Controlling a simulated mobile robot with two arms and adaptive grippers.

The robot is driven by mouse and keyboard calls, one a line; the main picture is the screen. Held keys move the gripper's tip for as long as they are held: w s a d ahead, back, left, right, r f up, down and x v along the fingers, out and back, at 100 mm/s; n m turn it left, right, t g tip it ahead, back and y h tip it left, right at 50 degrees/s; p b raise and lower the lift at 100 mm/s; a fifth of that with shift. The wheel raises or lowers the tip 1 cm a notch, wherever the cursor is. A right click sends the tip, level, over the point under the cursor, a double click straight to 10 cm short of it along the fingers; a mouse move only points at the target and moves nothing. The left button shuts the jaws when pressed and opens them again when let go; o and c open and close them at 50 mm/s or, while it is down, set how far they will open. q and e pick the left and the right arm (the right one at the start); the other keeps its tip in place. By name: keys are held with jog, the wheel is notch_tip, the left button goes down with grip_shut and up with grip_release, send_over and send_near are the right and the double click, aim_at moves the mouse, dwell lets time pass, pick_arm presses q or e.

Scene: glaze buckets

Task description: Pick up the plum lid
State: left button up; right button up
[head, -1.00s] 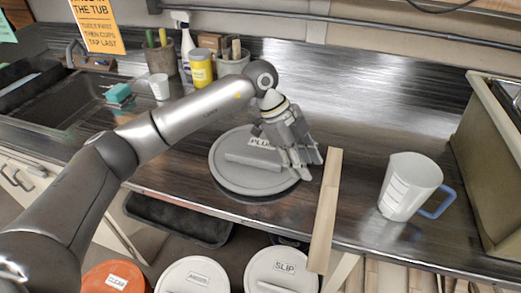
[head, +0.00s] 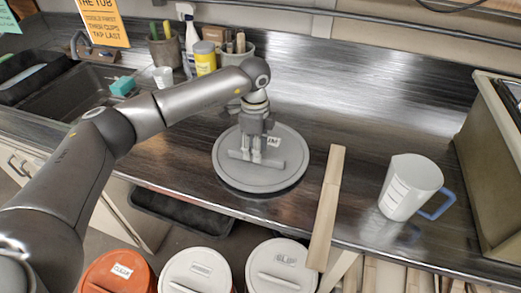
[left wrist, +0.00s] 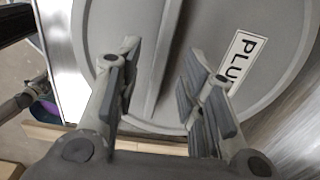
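The plum lid (head: 288,178) is a grey round lid lying flat on the dark counter, close to its front edge. It has a raised straight bar handle (head: 270,163) across it and a white label, which reads "PLU" in the left wrist view (left wrist: 242,60). My left gripper (head: 256,157) points down over the lid's middle. In the left wrist view its fingers (left wrist: 160,62) are spread apart, with the bar running between them. I cannot tell whether they touch the lid. My right gripper is in neither view.
A wooden strip (head: 326,208) lies right of the lid, overhanging the front edge. A white pitcher (head: 407,187) with a blue handle stands further right. A sink (head: 60,103), cups and bottles are at the back left. Lidded buckets (head: 282,268) stand below the front edge.

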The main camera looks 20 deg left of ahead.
pick_arm(q)
jog(key=shift+f, duration=1.35)
jog(key=shift+f, duration=0.25)
jog(key=shift+c, duration=0.4)
grip_shut()
